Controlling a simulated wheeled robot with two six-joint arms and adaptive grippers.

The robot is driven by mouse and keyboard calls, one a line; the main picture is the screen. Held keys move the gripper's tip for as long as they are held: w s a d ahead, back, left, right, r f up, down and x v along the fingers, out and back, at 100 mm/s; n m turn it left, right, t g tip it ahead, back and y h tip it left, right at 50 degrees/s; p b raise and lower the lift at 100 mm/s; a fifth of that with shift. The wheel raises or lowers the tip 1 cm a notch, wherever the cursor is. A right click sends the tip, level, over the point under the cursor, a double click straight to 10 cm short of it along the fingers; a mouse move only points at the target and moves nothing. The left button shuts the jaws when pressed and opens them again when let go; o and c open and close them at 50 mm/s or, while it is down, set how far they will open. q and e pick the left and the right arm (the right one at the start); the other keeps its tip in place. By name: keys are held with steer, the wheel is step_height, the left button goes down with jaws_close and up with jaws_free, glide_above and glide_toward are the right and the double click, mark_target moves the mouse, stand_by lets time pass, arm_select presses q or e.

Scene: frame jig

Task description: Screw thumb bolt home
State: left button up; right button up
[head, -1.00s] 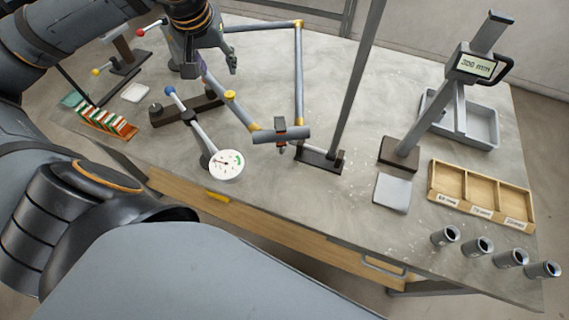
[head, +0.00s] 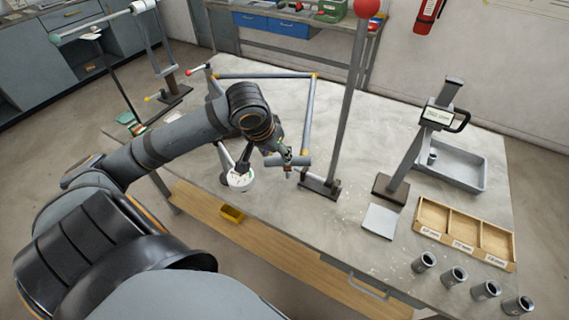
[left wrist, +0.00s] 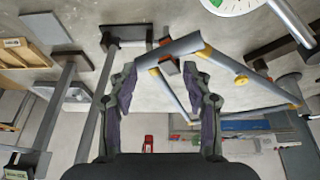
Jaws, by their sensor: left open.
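A grey tube frame with yellow joints (head: 311,110) stands on the bench. A short, thick grey tube (left wrist: 183,48) at its near corner carries a small dark clamp block with red-orange ends (left wrist: 168,66). The thumb bolt cannot be told apart clearly from this clamp. My left gripper (head: 288,153) is at this corner in the head view and partly covers it. In the left wrist view the left gripper (left wrist: 163,80) is open, its fingers on either side of the clamp, with nothing visibly held. My right gripper is not in view.
A dial gauge (head: 240,181) stands just left of the corner. A tall post with a red ball (head: 348,105) rises close on the right. Further right are a height gauge (head: 438,114), a grey tray (head: 470,181), a wooden three-part box (head: 463,249) and several dark cylinders (head: 455,275).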

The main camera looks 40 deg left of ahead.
arm_select(q)
steer(key=s+d+f+m, duration=0.2)
steer(key=d+f, duration=0.3)
steer(key=f, duration=0.4)
steer(key=shift+s+h, duration=0.3)
steer(key=shift+s, duration=0.5)
steer(key=shift+f, duration=0.1)
